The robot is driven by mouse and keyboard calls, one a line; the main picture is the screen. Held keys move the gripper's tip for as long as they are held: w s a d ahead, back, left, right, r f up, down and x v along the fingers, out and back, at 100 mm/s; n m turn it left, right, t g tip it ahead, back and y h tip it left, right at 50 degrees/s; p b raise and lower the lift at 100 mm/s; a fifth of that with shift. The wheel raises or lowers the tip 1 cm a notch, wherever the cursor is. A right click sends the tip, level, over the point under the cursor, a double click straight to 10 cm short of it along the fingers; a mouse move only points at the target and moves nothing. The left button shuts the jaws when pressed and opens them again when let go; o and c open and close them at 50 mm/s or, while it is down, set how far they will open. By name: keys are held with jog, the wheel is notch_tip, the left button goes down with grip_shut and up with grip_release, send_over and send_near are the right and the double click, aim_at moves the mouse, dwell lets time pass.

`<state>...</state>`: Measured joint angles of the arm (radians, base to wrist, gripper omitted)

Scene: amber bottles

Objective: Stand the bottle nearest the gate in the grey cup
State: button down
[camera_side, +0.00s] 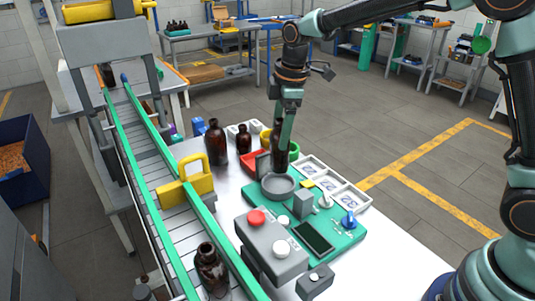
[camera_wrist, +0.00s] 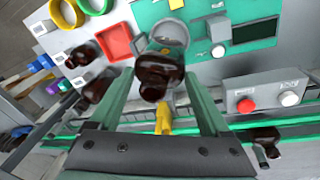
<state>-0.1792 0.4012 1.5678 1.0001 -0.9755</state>
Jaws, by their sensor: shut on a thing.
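My gripper (camera_side: 282,160) is shut on a dark amber bottle (camera_side: 275,145), held upright above the green panel. In the wrist view the bottle (camera_wrist: 158,75) sits between the two fingers, neck toward the camera. The grey cup (camera_side: 279,188) is a low round dish on the panel. The bottle's base is close to the cup's far rim in the side view; the finger partly hides it. In the wrist view the bottle overlaps the cup (camera_wrist: 172,28). The yellow gate (camera_side: 195,180) stands over the conveyor, left of the cup.
A large amber bottle (camera_side: 215,143) and a smaller one (camera_side: 243,140) stand on the table behind. Another bottle (camera_side: 210,268) is on the conveyor in front. A red tray (camera_side: 254,161), a button box (camera_side: 270,245) and numbered white trays (camera_side: 325,183) surround the panel.

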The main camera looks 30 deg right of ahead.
aim_at(280, 152)
jog(key=shift+f, duration=3.2)
jog(key=shift+f, duration=0.1)
grip_release()
